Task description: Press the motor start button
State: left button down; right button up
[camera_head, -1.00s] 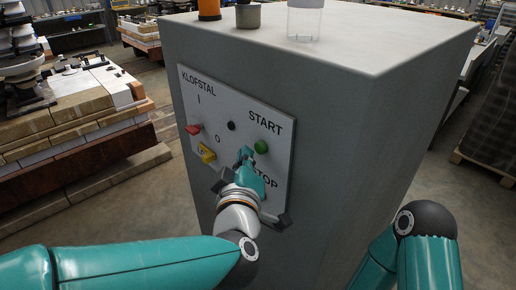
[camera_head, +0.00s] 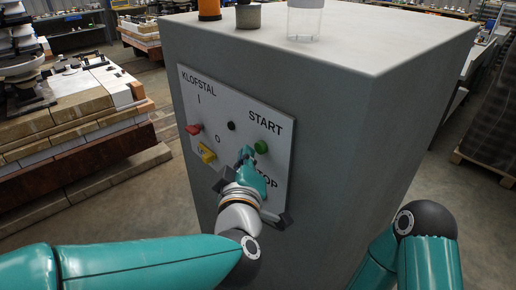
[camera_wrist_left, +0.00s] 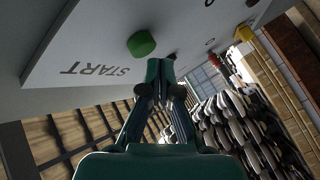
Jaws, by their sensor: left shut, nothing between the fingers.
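The green start button (camera_head: 261,147) sits under the word START on the light control panel (camera_head: 278,180). My left gripper (camera_head: 246,152) is shut and empty in front of the panel, with its tips just left of the green button in the head view. In the left wrist view the green button (camera_wrist_left: 141,44) is up and left of the shut fingertips (camera_wrist_left: 161,64), apart from them. I cannot tell whether the tips touch the panel. My left gripper hides part of the word STOP and whatever is below it. My right gripper is not in view.
A red knob (camera_head: 194,129), a yellow switch (camera_head: 207,153) and a small black knob (camera_head: 231,126) are on the panel's left half. The panel is on a big grey cabinet (camera_head: 320,100). An orange item (camera_head: 209,9) and a clear container (camera_head: 305,20) stand on top.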

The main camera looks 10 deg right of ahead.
pick_arm(q)
jog(key=shift+w+d, duration=0.15)
jog(key=shift+d, duration=0.15)
jog(key=shift+w+d, duration=0.25)
jog(key=shift+d, duration=0.15)
dwell(0.8)
jog(key=shift+a, duration=0.1)
dwell(0.3)
jog(key=shift+s+a, duration=0.5)
jog(key=shift+a, duration=0.15)
jog(key=shift+b, duration=0.3)
jog(key=shift+s+a+b, duration=0.3)
jog(key=shift+s+a, duration=0.45)
jog(key=shift+a, duration=0.3)
jog(key=shift+s+a+b, duration=0.25)
jog(key=shift+s+a, duration=0.45)
jog(key=shift+a, duration=0.3)
